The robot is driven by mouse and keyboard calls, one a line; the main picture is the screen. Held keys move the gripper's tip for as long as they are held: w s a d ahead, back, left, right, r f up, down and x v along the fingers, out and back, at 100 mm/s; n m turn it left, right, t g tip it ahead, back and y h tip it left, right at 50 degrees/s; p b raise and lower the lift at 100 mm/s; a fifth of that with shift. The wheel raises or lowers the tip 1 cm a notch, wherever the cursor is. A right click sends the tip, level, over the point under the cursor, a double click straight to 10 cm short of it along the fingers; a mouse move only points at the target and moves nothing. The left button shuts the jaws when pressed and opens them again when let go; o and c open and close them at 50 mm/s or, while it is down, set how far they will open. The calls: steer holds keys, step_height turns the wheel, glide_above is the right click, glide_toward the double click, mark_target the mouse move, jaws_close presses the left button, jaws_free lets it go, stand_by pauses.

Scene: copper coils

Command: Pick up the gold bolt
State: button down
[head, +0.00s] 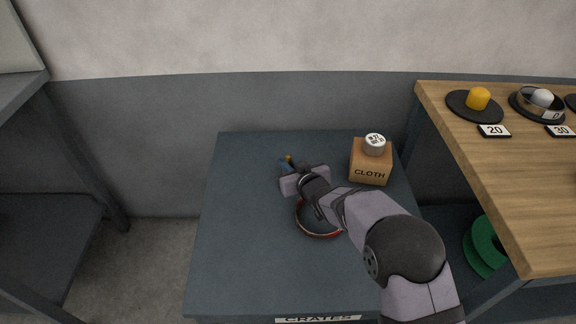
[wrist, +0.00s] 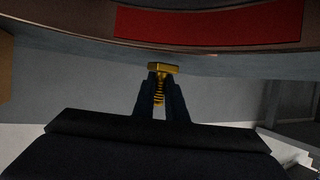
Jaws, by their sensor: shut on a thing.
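The gold bolt (wrist: 159,94) is in the wrist view, its flat head (wrist: 162,68) above the fingertips and its threaded shank between them. My gripper (wrist: 159,88) is shut on the bolt. In the head view, my gripper (head: 286,162) is over the back part of the dark table, and a small gold spot of the bolt (head: 289,158) shows at its tips. My wrist and arm hide part of the table below.
A dish or ring with a red rim (head: 318,235) lies on the dark table (head: 240,260), partly under my arm. A CLOTH box (head: 370,163) with a white-topped cylinder (head: 375,145) on it stands right of my gripper. A wooden bench (head: 500,190) rises at the right. The table's left side is clear.

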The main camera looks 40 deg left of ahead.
mark_target(288, 156)
step_height(288, 156, up, 9)
steer(key=shift+f+p, duration=0.1)
steer(key=shift+p, duration=0.7)
